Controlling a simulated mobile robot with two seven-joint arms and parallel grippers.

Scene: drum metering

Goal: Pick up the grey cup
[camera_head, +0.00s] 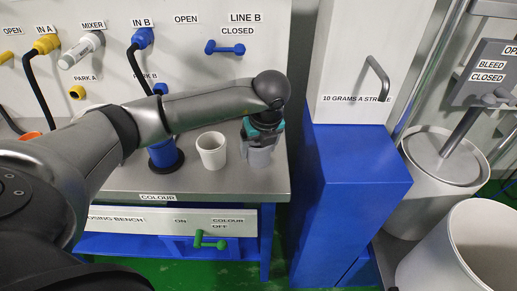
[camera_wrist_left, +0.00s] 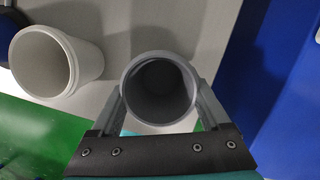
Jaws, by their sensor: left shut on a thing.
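The grey cup (camera_head: 260,157) stands upright at the right end of the steel bench. My left gripper (camera_head: 262,142) comes down over it from above and is shut on it. In the left wrist view the grey cup (camera_wrist_left: 160,90) shows its open, empty-looking mouth, with a finger of my left gripper (camera_wrist_left: 160,108) on each side. The cup seems to be at bench level; I cannot tell whether it touches the bench. My right gripper is not in view.
A white cup (camera_head: 211,151) stands just left of the grey cup, and it also shows in the left wrist view (camera_wrist_left: 55,62). A blue cylinder (camera_head: 165,154) is further left. A blue pedestal (camera_head: 355,165) stands right of the bench (camera_head: 205,185), across a gap.

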